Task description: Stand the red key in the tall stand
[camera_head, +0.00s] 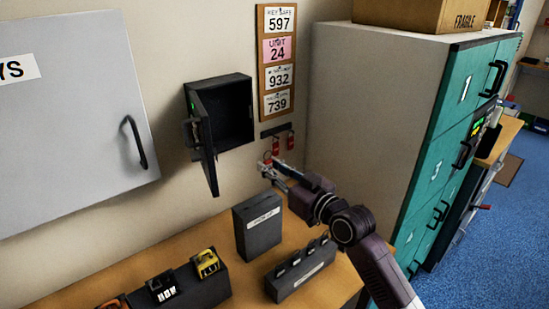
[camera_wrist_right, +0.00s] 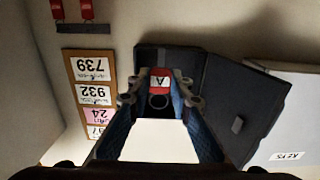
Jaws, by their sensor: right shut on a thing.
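My right gripper (camera_head: 276,167) is shut on a red key (camera_head: 267,158) and holds it in the air near the wall, above and behind the tall stand. The tall stand (camera_head: 258,230) is a dark upright box with a white label, on the wooden bench below the gripper. Its top opening is not clear from here. My left gripper is not in view.
The open key safe (camera_head: 235,110) is on the wall, its door (camera_head: 205,150) swung outward. Red tags (camera_head: 290,140) hang from a rail beside the gripper. A low dark stand (camera_head: 302,270) is right of the tall stand. Padlocks (camera_head: 205,263) sit left. Teal lockers (camera_head: 450,130) stand right.

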